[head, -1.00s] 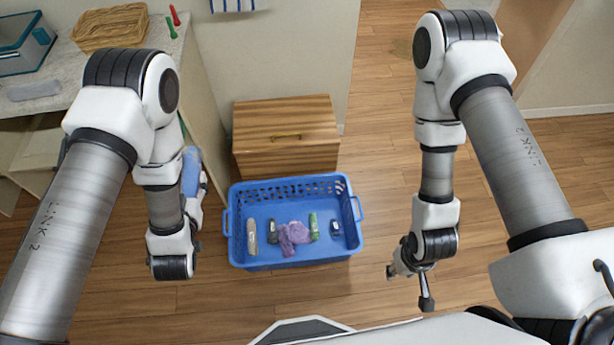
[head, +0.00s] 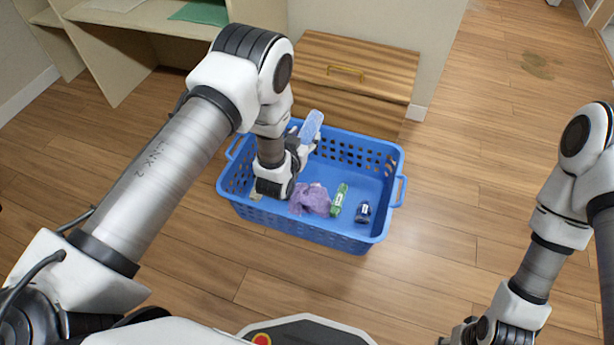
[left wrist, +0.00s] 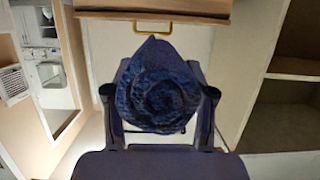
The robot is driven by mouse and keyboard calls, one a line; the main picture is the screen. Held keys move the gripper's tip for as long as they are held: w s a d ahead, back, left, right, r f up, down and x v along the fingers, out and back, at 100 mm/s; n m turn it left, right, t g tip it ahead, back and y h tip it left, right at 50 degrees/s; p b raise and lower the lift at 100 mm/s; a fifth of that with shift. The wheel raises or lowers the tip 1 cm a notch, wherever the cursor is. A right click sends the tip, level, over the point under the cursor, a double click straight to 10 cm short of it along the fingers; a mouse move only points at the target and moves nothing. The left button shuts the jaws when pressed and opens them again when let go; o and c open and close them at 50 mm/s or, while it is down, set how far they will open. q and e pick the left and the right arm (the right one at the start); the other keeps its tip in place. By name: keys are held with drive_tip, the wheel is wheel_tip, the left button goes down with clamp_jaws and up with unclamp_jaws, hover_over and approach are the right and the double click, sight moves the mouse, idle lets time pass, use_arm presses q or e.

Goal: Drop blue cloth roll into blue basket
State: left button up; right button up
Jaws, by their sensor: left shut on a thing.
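The blue cloth roll (head: 311,126) is held in my left gripper (head: 304,142), above the far part of the blue basket (head: 395,190). In the left wrist view the roll (left wrist: 158,90) shows its dark coiled end between the two fingers (left wrist: 160,105). The basket stands on the wooden floor and holds a purple cloth (head: 310,199), a green item (head: 339,199) and a dark blue item (head: 363,212). My left arm hides the basket's left part. My right gripper (head: 465,335) is at the bottom edge, partly cut off, and its fingers are not clear.
A wooden chest (head: 350,85) with a brass handle stands just behind the basket. Pale shelves (head: 130,50) with a green folded cloth (head: 200,12) are at the upper left. The floor right of the basket is clear.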

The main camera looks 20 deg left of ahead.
use_arm(q)
drive_tip(key=w+f+b, duration=0.4)
drive_tip(key=f+b, duration=0.9)
drive_tip(key=f, duration=0.4)
drive_tip(key=shift+w+a+b, duration=0.2)
drive_tip(key=shift+a+b, duration=0.1)
drive_tip(key=shift+a, duration=0.1)
use_arm(e)
wheel_tip(320, 180, down, 17)
drive_tip(key=shift+w, duration=0.15)
drive_tip(key=shift+f, duration=0.1)
use_arm(q)
drive_tip(key=o, duration=1.2)
drive_tip(key=shift+o, duration=0.2)
wheel_tip(320, 180, up, 10)
